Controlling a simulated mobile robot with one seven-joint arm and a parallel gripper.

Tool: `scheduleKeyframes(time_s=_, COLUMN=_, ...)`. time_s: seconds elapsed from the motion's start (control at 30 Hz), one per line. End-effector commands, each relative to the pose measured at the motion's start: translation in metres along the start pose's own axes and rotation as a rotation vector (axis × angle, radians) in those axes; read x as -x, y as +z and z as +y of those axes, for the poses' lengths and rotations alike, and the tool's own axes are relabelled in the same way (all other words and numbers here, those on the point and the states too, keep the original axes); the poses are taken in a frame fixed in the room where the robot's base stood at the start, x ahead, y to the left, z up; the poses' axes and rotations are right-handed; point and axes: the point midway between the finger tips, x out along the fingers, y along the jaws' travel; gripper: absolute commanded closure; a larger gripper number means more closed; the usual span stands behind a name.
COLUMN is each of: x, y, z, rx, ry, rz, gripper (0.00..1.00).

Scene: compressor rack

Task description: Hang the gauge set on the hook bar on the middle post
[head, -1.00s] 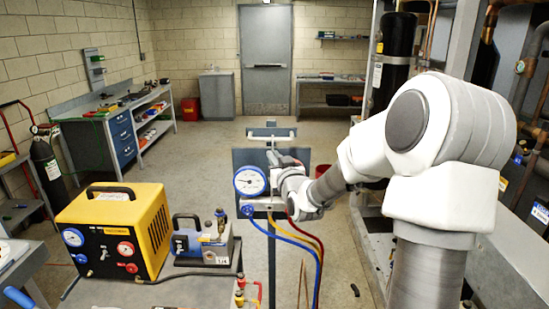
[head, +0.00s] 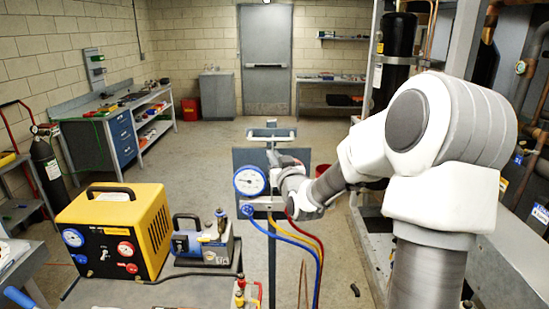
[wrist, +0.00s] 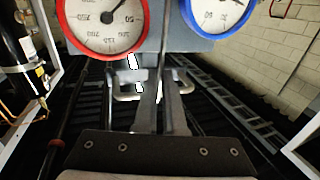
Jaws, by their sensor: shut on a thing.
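The gauge set (head: 250,181) hangs from my gripper (head: 278,164) in the middle of the head view. Its blue-rimmed dial faces me, and blue, yellow and red hoses droop below. In the wrist view its red-rimmed dial (wrist: 104,22) and blue-rimmed dial (wrist: 216,12) show at the top, cut by the edge. My gripper (wrist: 160,115) is shut on the gauge set. The hook bar (head: 268,136) is a pale crossbar atop the middle post (head: 271,262), just beyond and above the gauge set. The gap between them is hard to judge.
A cart at the lower left carries a yellow machine (head: 115,230) and a vacuum pump (head: 208,243). The compressor rack with a black cylinder (head: 394,45) stands at the right, close to my arm. A workbench (head: 115,110) lines the left wall. The floor beyond the post is open.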

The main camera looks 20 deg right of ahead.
Motion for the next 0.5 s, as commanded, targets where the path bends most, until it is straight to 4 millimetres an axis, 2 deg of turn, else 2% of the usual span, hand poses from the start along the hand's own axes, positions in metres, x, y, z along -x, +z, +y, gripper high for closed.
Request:
scheduleKeyframes(time_s=0.03, x=-0.001, y=-0.007, z=0.000, rx=0.003, ry=0.000, rz=0.011, gripper=1.00)
scheduleKeyframes(time_s=0.5, x=-0.001, y=-0.019, z=0.000, rx=0.004, ry=0.000, rz=0.011, gripper=1.00)
